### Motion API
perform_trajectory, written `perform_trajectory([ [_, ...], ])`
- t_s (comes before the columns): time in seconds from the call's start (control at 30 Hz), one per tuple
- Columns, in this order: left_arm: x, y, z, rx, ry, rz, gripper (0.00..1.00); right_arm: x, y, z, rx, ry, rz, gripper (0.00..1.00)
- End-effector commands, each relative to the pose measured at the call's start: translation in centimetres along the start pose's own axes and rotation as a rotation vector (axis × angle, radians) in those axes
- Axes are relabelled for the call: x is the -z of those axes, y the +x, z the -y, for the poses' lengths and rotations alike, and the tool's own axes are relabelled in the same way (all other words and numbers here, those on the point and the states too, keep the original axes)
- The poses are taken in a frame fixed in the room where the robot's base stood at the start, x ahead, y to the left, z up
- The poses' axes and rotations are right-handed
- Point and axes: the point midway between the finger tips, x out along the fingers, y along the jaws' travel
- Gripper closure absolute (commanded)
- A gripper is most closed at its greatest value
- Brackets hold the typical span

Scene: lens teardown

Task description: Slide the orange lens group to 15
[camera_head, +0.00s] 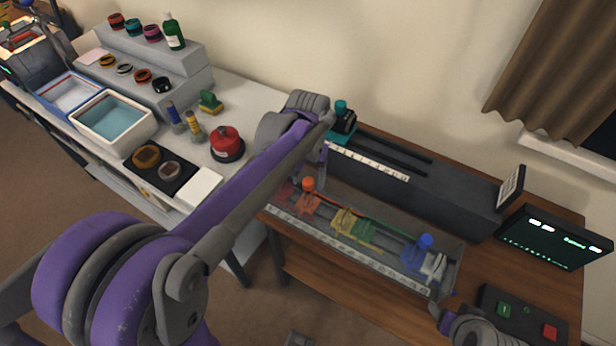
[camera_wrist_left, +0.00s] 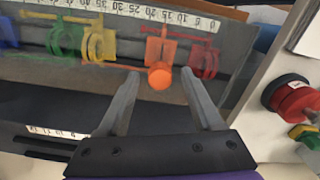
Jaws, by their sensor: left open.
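The orange lens group (camera_head: 308,199) stands on the rail of the clear-sided bench (camera_head: 350,262), between the red group (camera_head: 284,192) and the yellow group (camera_head: 343,220). Its round orange knob faces up in the left wrist view (camera_wrist_left: 160,77). A white number scale (camera_wrist_left: 165,15) runs along the bench; the exact mark at the orange group cannot be read. My left gripper (camera_wrist_left: 160,74) is open, one finger on each side of the orange knob, with gaps on both sides. In the head view it is partly hidden by my arm. My right gripper (camera_head: 438,311) is at the lower right, jaws unclear.
A green group (camera_head: 364,233) and a blue group (camera_head: 416,260) stand farther right on the rail. A dark bench (camera_head: 420,190) lies behind. A screen (camera_head: 555,238) and button box (camera_head: 525,315) are at right. A red-lidded pot (camera_head: 226,142) stands on the left table.

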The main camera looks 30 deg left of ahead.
Motion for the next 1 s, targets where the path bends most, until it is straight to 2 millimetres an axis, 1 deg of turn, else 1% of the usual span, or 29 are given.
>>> perform_trajectory([
  [0.07, 0.0, -0.1, 0.0, 0.0, 0.0, 0.0, 0.33, 0.0, 0.0, 0.0, 0.0, 0.0, 0.0, 0.33],
  [0.17, 0.0, -1.0, 0.0, 0.0, 0.0, 0.0, 0.33, 0.1, -0.1, 0.0, 0.0, 0.0, -0.001, 0.33],
  [0.27, 0.0, -2.6, 0.0, 0.0, 0.0, 0.0, 0.33, 0.2, -0.2, 0.0, 0.0, 0.0, -0.001, 0.33],
  [0.5, 0.0, -7.6, 0.0, 0.0, 0.0, 0.0, 0.33, 0.5, -0.6, 0.0, 0.0, 0.0, -0.004, 0.33],
  [0.63, 0.0, -9.5, 0.0, 0.0, 0.0, 0.0, 0.33, 0.6, -0.7, 0.0, 0.0, 0.0, -0.005, 0.33],
  [0.8, 0.0, -10.7, 0.0, 0.0, 0.0, 0.0, 0.33, 0.7, -0.8, 0.0, 0.0, 0.0, -0.005, 0.33],
  [1.0, 0.0, -10.8, 0.0, 0.0, 0.0, 0.0, 0.33, 0.7, -0.8, 0.0, 0.0, 0.0, -0.005, 0.33],
])
